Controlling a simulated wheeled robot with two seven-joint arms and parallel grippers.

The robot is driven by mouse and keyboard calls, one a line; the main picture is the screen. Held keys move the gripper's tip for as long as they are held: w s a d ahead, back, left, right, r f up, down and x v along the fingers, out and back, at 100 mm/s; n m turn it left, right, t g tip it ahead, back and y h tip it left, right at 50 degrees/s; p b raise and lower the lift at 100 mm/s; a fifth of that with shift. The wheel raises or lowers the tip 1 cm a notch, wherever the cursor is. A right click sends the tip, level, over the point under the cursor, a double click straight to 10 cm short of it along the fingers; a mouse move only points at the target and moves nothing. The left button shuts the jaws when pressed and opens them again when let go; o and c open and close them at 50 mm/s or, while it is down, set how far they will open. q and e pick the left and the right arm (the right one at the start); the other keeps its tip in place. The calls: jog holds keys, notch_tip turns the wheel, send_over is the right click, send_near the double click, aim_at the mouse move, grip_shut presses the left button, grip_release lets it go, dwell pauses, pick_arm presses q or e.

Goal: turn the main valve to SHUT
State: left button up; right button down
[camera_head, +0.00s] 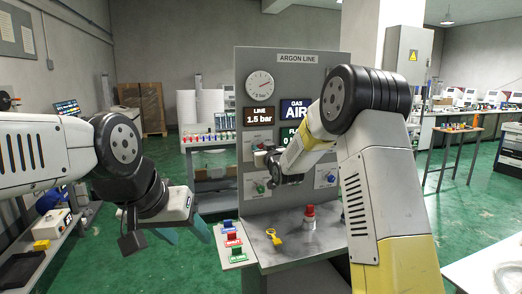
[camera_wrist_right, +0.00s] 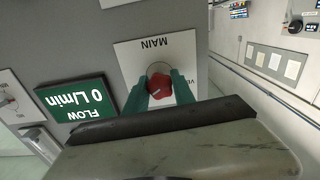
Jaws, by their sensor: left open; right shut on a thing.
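The main valve is a red knob (camera_wrist_right: 160,86) on a white plate marked MAIN (camera_wrist_right: 133,54), upside down in the right wrist view. Green fingers of my right gripper (camera_wrist_right: 159,91) lie on both sides of the knob, shut on it. A small pale mark shows on the knob; most position lettering is hidden, so I cannot tell its setting. In the head view, my right gripper (camera_head: 270,160) is at the panel and hides the knob. My left gripper (camera_head: 183,232) is open and empty, left of the panel's shelf.
The grey ARGON LINE panel (camera_head: 298,76) has a gauge (camera_head: 259,85), a 1.5 bar LINE display (camera_head: 259,115) and a FLOW display (camera_wrist_right: 76,106) reading 0 L/min. A yellow key-like piece (camera_head: 273,237) and a red-topped item (camera_head: 309,215) stand on its shelf, near coloured blocks (camera_head: 232,240).

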jog(key=shift+n, duration=0.3)
jog(key=n, duration=0.4)
jog(key=shift+a+n, duration=0.1)
jog(key=shift+n, duration=0.3)
jog(key=n, duration=0.6)
jog(key=shift+n, duration=0.3)
jog(key=c, duration=1.1)
grip_release()
jog(key=shift+o, duration=0.2)
jog(key=v, duration=0.8)
